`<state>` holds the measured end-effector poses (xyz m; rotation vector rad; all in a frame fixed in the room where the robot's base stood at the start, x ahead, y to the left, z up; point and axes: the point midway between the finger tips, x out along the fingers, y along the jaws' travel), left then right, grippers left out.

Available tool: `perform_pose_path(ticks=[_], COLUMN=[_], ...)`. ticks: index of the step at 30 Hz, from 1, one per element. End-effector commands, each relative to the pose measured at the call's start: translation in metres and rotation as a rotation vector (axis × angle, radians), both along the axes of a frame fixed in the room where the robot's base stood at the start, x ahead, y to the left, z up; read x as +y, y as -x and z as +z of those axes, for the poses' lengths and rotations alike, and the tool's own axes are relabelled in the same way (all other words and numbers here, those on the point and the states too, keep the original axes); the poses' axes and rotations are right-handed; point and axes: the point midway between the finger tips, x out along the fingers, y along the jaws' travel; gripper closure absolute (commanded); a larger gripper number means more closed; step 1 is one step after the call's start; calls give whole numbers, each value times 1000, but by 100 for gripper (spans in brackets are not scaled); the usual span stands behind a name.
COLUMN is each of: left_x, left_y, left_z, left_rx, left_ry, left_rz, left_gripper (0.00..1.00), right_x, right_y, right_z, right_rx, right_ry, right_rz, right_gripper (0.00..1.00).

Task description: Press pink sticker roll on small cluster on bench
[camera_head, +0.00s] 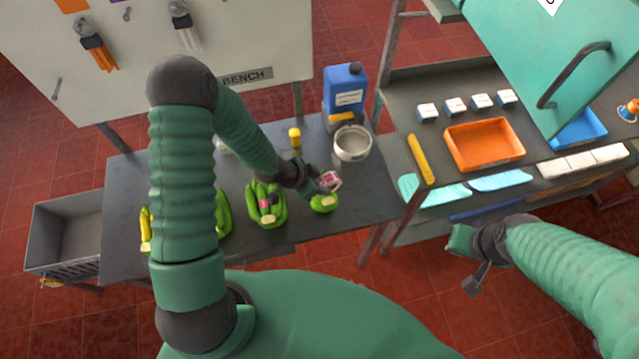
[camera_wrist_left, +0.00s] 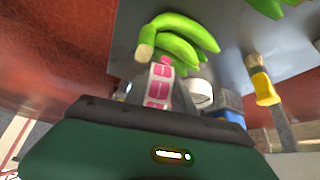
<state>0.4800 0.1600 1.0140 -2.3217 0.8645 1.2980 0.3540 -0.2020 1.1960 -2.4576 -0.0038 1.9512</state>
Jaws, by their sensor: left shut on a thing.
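My left gripper (camera_head: 318,186) is shut on the pink sticker roll (camera_head: 329,180), a white strip with pink patches. In the left wrist view the roll (camera_wrist_left: 158,86) stands up from the jaws, its upper end against or just in front of the small green banana cluster (camera_wrist_left: 183,38). In the head view the small cluster (camera_head: 323,204) lies on the dark bench (camera_head: 358,200), right below the gripper. I cannot tell whether roll and cluster touch. My right gripper (camera_head: 468,258) hangs away from the bench at the right; its jaw opening is unclear.
A larger green cluster (camera_head: 266,206) with a pink mark lies left of the small one. More bananas (camera_head: 146,228) are partly hidden behind my left arm.

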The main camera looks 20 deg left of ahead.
Motion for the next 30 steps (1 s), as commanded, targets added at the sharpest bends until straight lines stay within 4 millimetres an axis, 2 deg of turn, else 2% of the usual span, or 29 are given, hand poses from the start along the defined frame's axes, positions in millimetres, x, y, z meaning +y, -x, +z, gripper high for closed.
perform_pose_path(ticks=[1, 15, 30], left_x=[0, -1, -1], left_y=[0, 0, 0], left_z=[13, 69, 68], left_rx=[-1, -3, -3], left_ry=[0, 1, 1], left_rz=[1, 0, 0], left_gripper=[100, 100, 100], right_x=[0, 0, 0], right_y=[0, 0, 0], right_z=[13, 63, 62], right_rx=[0, 0, 0], right_ry=[0, 0, 0], right_rz=[0, 0, 0], right_gripper=[100, 100, 100])
